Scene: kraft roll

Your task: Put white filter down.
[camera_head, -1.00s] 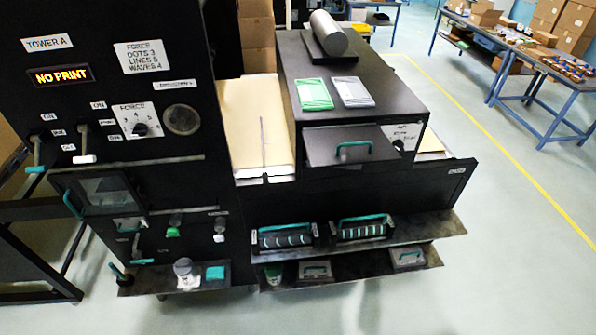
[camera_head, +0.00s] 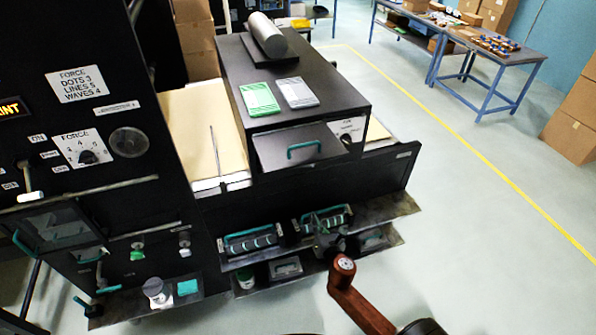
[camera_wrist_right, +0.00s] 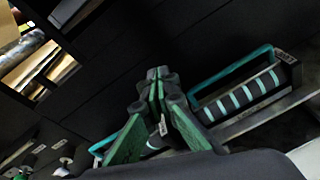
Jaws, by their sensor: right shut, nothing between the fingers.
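A pale grey-white flat panel (camera_head: 298,92) lies beside a green one (camera_head: 260,99) on top of the black housing. I cannot tell if the pale panel is the white filter. My right gripper (camera_head: 322,228) is in front of the shelves, near the gap between two striped teal-handled cartridges. Its fingers are shut with nothing between them, which also shows in the right wrist view (camera_wrist_right: 158,76). The right cartridge (camera_wrist_right: 238,95) is to the right of the fingers there. My left gripper is not in view.
The left cartridge (camera_head: 250,241) sits on the upper shelf. A grey handled piece (camera_head: 286,268) lies on the lower shelf, partly in shade.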

